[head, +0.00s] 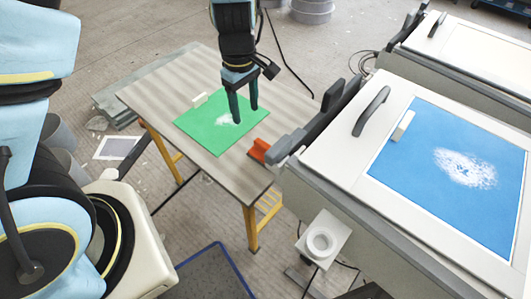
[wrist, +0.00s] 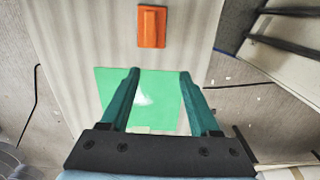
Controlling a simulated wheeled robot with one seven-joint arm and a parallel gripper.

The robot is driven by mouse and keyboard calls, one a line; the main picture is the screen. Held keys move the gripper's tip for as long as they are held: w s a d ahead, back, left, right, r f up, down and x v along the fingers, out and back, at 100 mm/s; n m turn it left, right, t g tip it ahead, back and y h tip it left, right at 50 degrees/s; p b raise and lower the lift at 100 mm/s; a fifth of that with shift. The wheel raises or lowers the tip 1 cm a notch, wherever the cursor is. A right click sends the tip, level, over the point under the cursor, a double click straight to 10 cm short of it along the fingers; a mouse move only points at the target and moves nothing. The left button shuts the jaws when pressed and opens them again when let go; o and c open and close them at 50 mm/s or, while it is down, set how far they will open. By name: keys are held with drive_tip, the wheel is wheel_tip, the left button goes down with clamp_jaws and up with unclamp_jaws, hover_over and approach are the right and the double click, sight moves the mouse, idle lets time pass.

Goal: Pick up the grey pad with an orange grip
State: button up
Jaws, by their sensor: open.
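The orange grip (head: 258,150) shows at the right edge of the wooden table in the head view, partly behind the grey parts of the mould unit. It also shows in the wrist view as an orange block (wrist: 151,26) at the top centre. I cannot clearly make out the grey pad itself. My gripper (head: 243,112) points down over the green sheet with its two fingers apart and nothing between them. In the wrist view my gripper (wrist: 159,74) has the orange block beyond its fingertips, apart from them.
The green sheet (head: 198,128) with a white powdery patch lies on the table (head: 150,90), with a small pale block (head: 200,99) at its far edge. A white mould unit (head: 355,165) with a blue panel (head: 410,195) stands close on the right. Bare tabletop surrounds the sheet.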

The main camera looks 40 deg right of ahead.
sight(264, 144)
drive_tip(key=s+d+f, duration=0.1)
drive_tip(key=s, duration=0.1)
drive_tip(key=s+d+f, duration=0.2)
drive_tip(key=shift+d+f, duration=0.2)
drive_tip(key=shift+f, duration=0.05)
wheel_tip(264, 144, down, 5)
drive_tip(key=shift+w+r, duration=0.1)
drive_tip(key=f, duration=0.2)
drive_tip(key=f+p, duration=0.1)
drive_tip(key=shift+w+a+f, duration=0.1)
drive_tip(key=shift+w+f, duration=0.1)
drive_tip(key=shift+f, duration=0.9)
clamp_jaws()
